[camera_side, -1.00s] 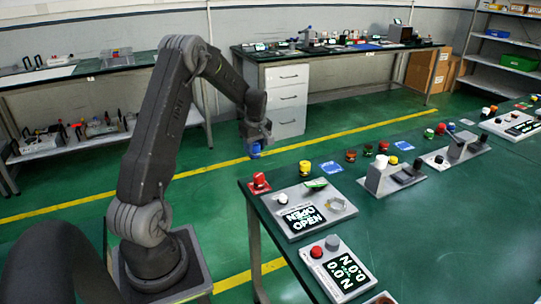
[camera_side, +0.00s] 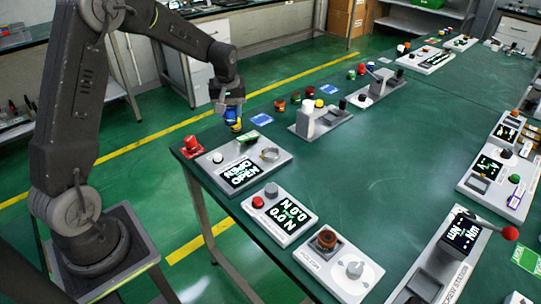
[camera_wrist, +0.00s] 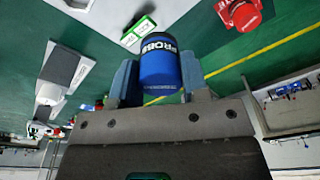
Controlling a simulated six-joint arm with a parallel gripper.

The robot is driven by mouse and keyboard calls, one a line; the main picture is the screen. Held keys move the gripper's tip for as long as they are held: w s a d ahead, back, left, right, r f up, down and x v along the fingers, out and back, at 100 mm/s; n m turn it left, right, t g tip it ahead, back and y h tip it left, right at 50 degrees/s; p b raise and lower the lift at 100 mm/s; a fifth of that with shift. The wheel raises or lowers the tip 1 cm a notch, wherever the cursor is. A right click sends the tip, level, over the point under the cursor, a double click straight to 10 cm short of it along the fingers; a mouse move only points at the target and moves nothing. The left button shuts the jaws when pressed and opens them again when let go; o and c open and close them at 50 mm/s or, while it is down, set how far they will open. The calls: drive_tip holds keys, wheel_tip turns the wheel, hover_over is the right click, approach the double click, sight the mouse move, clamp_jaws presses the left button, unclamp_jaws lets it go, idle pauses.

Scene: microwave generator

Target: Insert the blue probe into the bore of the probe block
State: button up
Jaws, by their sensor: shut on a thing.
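The blue probe (camera_wrist: 160,62), a blue cylinder with a dark end band lettered PROBE, is between the jaws of my gripper (camera_wrist: 160,85) in the wrist view. My gripper (camera_side: 232,104) is shut on it. In the side view the blue probe (camera_side: 231,116) hangs below the jaws, near the far-left edge of the green bench, in front of or over a yellow cylinder (camera_side: 237,127). Whether it touches that cylinder is unclear. I cannot tell for sure which fixture is the probe block, and no bore is clearly visible.
A red knob (camera_side: 192,147) and a panel reading OPEN (camera_side: 240,172) are near my gripper. A force-reading panel (camera_side: 279,214) and a fixture with a white post (camera_side: 306,118) stand on the green bench (camera_side: 390,170). The middle of the bench is mostly clear.

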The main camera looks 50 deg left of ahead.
drive_tip(key=w+d+f, duration=0.2)
drive_tip(key=d, duration=0.1)
drive_tip(key=w+d+f, duration=0.2)
drive_tip(key=d, duration=0.1)
drive_tip(key=w+d+f, duration=0.3)
drive_tip(key=shift+d, duration=0.4)
drive_tip(key=shift+f, duration=1.95)
drive_tip(key=o, duration=1)
drive_tip(key=shift+f, duration=0.15)
